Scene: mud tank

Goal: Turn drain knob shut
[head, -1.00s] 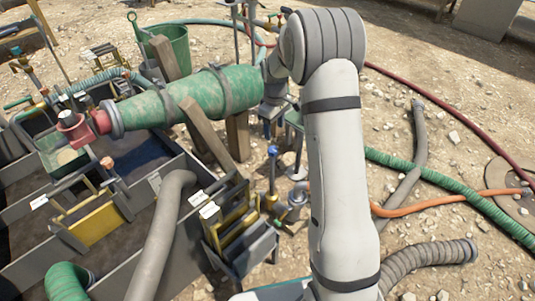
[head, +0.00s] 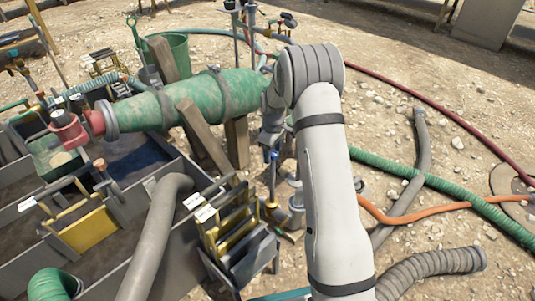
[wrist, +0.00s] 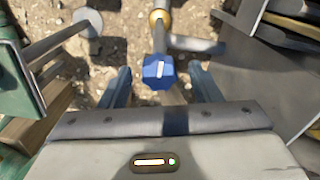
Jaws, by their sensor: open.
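The blue drain knob (wrist: 158,71) shows in the wrist view, faceted with a white mark on its top. It lies between the two blue fingers of my gripper (wrist: 160,78), with a visible gap on each side. The gripper is open and holds nothing. I cannot tell whether the fingertips are level with the knob or still above it. In the head view the small blue knob (head: 273,155) stands on a thin upright stem, just below my wrist. My arm hides part of the area around it.
A green cone-shaped tank (head: 190,100) on wooden posts stands left of the knob. Yellow-framed gates (head: 235,225) stand close by below. In the wrist view, a dark metal wall (wrist: 265,75) is at right and a round metal disc (wrist: 88,21) at upper left.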

